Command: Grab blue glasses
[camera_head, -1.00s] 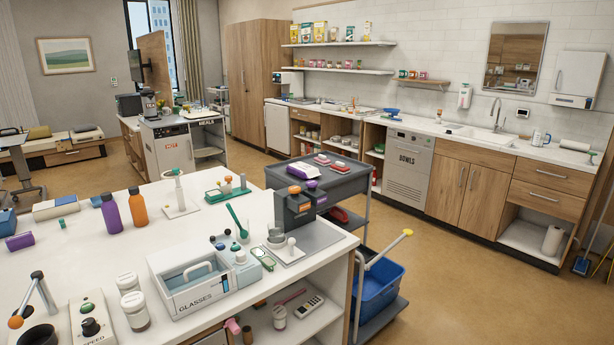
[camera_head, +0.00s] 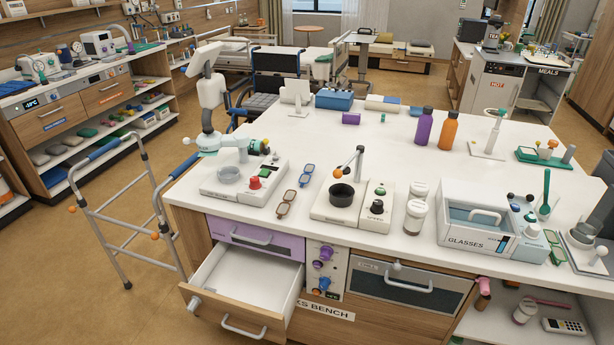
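The blue glasses (camera_head: 306,174) lie on the white bench top, left of the middle of the view. A brown pair of glasses (camera_head: 286,203) lies just in front of them, a little to the left. A white box marked GLASSES (camera_head: 472,240), with a handle and a bluish inside, stands at the right of the bench. I cannot make out my gripper in this view.
A white device with a red knob (camera_head: 255,183) stands left of the glasses, beside a white jointed apparatus (camera_head: 212,98). A black-cup device (camera_head: 341,195) stands right. Below, a drawer (camera_head: 250,282) is open. A walker (camera_head: 125,215) stands left of the bench.

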